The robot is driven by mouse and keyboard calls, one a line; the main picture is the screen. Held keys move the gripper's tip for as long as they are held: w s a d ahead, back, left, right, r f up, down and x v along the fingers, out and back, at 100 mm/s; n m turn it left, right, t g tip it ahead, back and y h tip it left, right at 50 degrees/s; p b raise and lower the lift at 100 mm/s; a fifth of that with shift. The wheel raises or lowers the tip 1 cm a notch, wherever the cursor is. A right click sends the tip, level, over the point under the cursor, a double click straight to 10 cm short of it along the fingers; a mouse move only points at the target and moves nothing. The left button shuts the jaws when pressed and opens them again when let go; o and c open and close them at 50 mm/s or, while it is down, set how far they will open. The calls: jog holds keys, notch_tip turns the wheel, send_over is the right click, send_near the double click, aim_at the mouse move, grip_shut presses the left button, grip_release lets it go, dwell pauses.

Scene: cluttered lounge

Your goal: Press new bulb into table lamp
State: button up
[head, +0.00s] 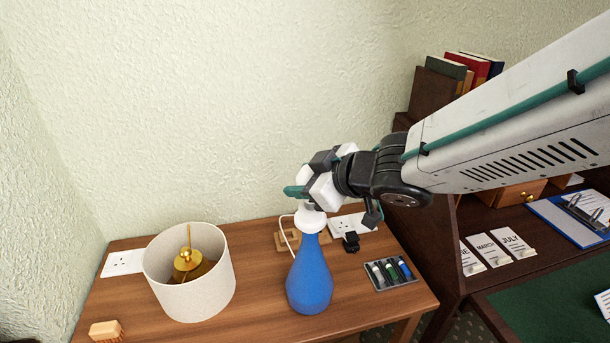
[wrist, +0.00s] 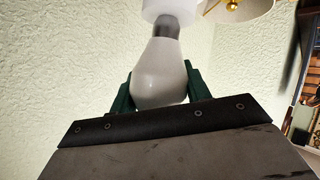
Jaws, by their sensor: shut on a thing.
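My gripper (head: 301,190) is above the blue table lamp base (head: 310,276), which stands upright on the wooden table. In the wrist view, my gripper's green fingers (wrist: 160,88) are shut on a white bulb (wrist: 160,68), one on each side. The bulb's grey metal cap (wrist: 167,30) points at the lamp's white socket (wrist: 168,9) and meets its edge in the picture. I cannot tell how far the cap is inside. The white socket (head: 310,221) tops the lamp neck in the head view, where the gripper largely hides the bulb.
A white lampshade (head: 191,301) with a brass fitting stands left of the lamp. A brush (head: 106,331) lies at front left. A dark desk (head: 445,240) stands at right.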

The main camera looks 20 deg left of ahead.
jog(key=shift+f, duration=0.85)
jog(key=o, duration=1)
jog(key=shift+o, duration=0.2)
jog(key=v, duration=0.7)
jog(key=shift+s+d, duration=0.2)
jog(key=shift+d, duration=0.15)
jog(key=shift+r, duration=0.15)
